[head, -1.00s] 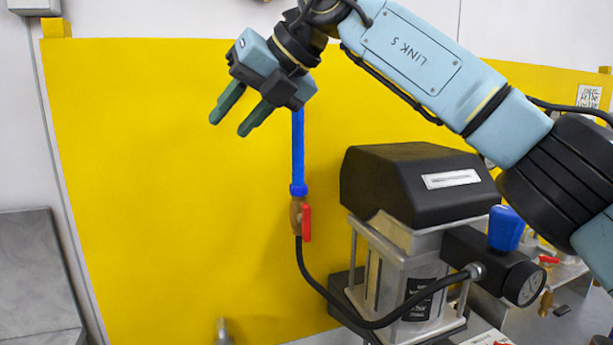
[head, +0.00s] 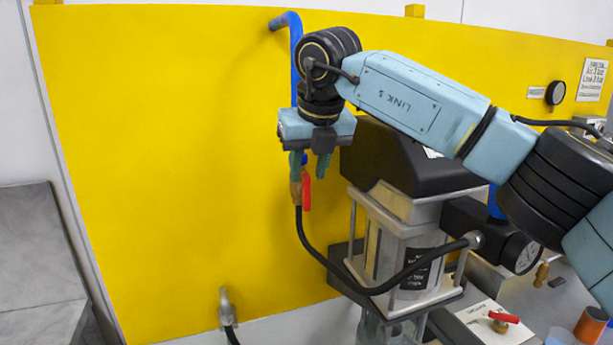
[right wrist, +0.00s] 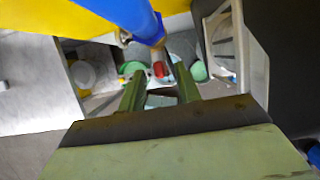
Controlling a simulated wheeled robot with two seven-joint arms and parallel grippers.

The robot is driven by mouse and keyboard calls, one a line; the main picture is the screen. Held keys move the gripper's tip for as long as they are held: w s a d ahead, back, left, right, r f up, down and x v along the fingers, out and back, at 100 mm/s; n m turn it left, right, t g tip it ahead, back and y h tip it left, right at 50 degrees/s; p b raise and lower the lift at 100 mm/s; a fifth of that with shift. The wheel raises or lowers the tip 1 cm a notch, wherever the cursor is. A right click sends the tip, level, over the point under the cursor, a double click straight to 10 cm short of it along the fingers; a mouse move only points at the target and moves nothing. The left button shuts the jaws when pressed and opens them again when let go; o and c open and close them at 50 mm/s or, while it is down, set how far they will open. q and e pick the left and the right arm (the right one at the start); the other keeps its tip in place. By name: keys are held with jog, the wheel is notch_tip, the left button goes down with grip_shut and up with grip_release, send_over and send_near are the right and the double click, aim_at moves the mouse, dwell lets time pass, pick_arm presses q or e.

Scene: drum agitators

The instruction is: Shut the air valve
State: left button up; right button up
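The air valve is a brass body with a red lever (head: 306,192) at the lower end of a blue pipe (head: 295,60) on the yellow panel. Its lever hangs straight down, in line with the pipe. In the right wrist view, the red lever (right wrist: 158,70) shows beyond and between the open fingertips (right wrist: 159,78); contact cannot be made out. My left gripper is not in view.
A black hose runs from the valve to a regulator with a round gauge (head: 521,253). A black-topped machine (head: 400,165) stands close right of the valve. Another red-handled valve (head: 503,317) is at lower right. The yellow panel (head: 150,170) is clear to the left.

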aim_at(307, 174)
jog(key=shift+x, duration=1.5)
jog(key=shift+c, duration=0.2)
grip_shut()
